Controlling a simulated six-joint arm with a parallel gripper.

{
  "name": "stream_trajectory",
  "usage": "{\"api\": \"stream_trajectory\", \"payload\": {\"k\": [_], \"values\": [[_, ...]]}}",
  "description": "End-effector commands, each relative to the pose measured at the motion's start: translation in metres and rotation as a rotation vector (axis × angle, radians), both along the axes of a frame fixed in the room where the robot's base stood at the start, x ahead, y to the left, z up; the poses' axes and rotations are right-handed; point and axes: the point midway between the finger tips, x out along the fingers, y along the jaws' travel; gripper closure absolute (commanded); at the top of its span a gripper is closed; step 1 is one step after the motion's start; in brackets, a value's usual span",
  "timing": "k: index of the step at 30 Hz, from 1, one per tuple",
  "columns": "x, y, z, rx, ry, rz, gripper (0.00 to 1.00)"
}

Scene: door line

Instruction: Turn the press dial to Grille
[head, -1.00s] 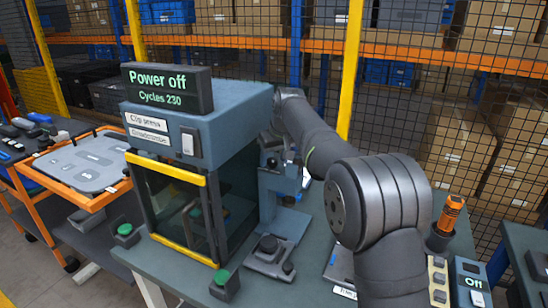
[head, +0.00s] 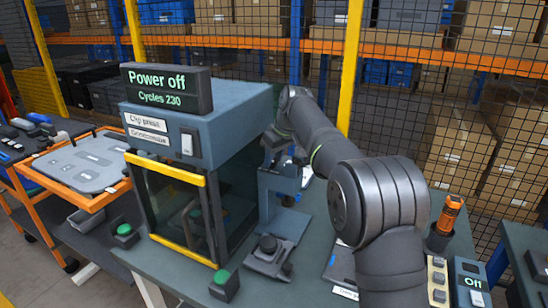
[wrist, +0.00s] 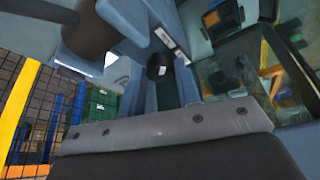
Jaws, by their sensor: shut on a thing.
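The clip press is a blue-grey box (head: 228,107) with a glass front, in the middle left of the head view. Its display (head: 165,88) reads "Power off" and "Cycles 230". In the wrist view a small black knob with a white mark, seemingly the press dial (wrist: 158,71), sits near a white label strip. My gripper (wrist: 163,82) is shut on this knob. The knob's setting cannot be read. In the head view my gripper (head: 277,143) is small and dark beside the press's right side, and the dial is hidden.
A small blue-grey bench device (head: 283,185) stands right of the press, close to my gripper. Green buttons (head: 124,230) sit by the press front. An orange-handled tool (head: 450,212) stands in a holder at the right, near an "Off" box (head: 470,282).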

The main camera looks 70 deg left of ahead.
Motion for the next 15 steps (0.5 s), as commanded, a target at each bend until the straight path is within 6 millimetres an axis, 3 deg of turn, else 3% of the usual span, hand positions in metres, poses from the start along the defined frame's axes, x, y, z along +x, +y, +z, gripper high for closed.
{"api": "stream_trajectory", "payload": {"k": [6,7,10,15], "values": [[0.0000,0.0002,0.0001,0.001,-0.001,0.001,0.93],[0.0000,0.0002,0.0001,0.001,-0.001,0.001,0.68],[0.0000,0.0002,0.0001,0.001,0.000,0.000,0.48],[0.0000,0.0001,0.0000,0.000,0.000,0.000,0.48]]}}
